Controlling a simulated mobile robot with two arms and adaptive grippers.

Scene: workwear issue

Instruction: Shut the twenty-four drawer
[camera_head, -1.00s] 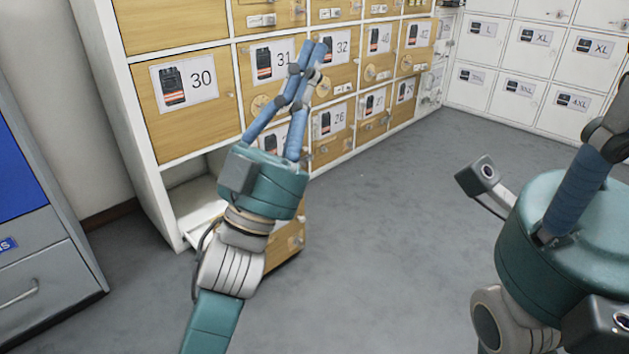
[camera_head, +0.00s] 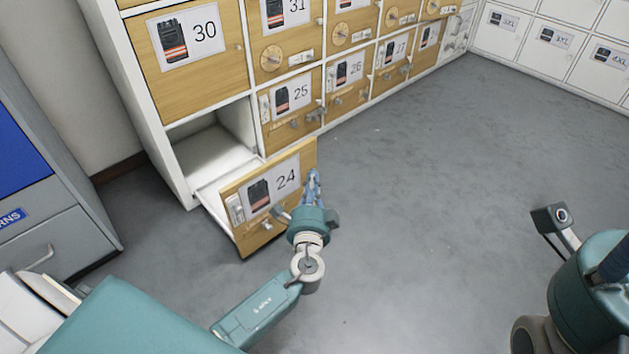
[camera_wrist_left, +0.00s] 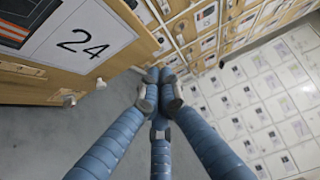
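The drawer 24 (camera_head: 285,205) is pulled out from the bottom left of the cabinet. Its wooden front has a vest picture and a small grey knob, and its cavity shows behind it. In the left wrist view the front (camera_wrist_left: 130,52) fills the upper left. My left gripper (camera_head: 314,173) is at the right end of this front, on its outer side. Its blue fingers (camera_wrist_left: 158,76) meet at the tips with nothing between them. I cannot tell whether they touch the front. My right gripper (camera_head: 612,262) is partly cut off at the right edge, fingertips out of frame.
Drawer 25 (camera_head: 283,125) and several other wooden fronts of the cabinet are shut. A grey cabinet (camera_head: 65,215) stands at the left. White lockers (camera_head: 560,60) stand at the back right. The grey floor (camera_head: 430,180) between is clear.

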